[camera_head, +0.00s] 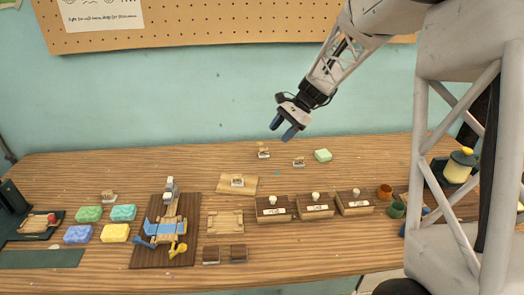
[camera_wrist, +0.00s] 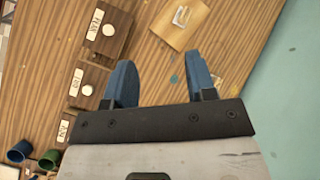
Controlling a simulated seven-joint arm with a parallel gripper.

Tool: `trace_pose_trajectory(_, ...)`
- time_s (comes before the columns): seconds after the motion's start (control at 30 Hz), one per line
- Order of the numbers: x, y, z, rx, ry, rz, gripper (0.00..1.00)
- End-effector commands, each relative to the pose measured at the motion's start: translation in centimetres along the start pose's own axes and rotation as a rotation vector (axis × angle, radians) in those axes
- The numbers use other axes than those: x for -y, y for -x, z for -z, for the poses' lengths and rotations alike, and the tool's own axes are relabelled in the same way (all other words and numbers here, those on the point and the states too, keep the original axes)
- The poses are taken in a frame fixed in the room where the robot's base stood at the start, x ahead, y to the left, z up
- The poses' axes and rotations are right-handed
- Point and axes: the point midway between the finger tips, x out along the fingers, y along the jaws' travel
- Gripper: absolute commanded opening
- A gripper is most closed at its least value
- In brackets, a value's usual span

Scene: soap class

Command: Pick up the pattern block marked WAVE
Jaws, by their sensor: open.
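Several small pale blocks with dark markings stand on the table, and I cannot read WAVE on any of them. In the head view one block (camera_head: 264,153) is at the back, another (camera_head: 299,162) is to its right, and one (camera_head: 109,197) is at the left. A further block (camera_head: 237,180) is on a light wooden board (camera_head: 250,190); this block also shows in the wrist view (camera_wrist: 181,16). My gripper (camera_head: 284,127) is open and empty, with blue fingertips, raised above the back of the table. Its spread fingers also show in the wrist view (camera_wrist: 160,70).
Three dark boxes with white knobs, including one at the left (camera_head: 272,210), stand right of the middle. A green soap (camera_head: 323,155) is at the back. Coloured soaps (camera_head: 115,233) and a dark-based press (camera_head: 165,225) are at the left. Small cups (camera_head: 397,209) are at the right.

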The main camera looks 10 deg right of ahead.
Motion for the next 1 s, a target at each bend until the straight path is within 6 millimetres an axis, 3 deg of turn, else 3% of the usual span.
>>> trace_pose_trajectory(0.53,6.8,-4.5,11.8,0.210,-0.256,0.103,0.51)
trace_pose_trajectory(1.0,10.6,-9.4,22.2,0.391,-0.459,0.184,0.51)
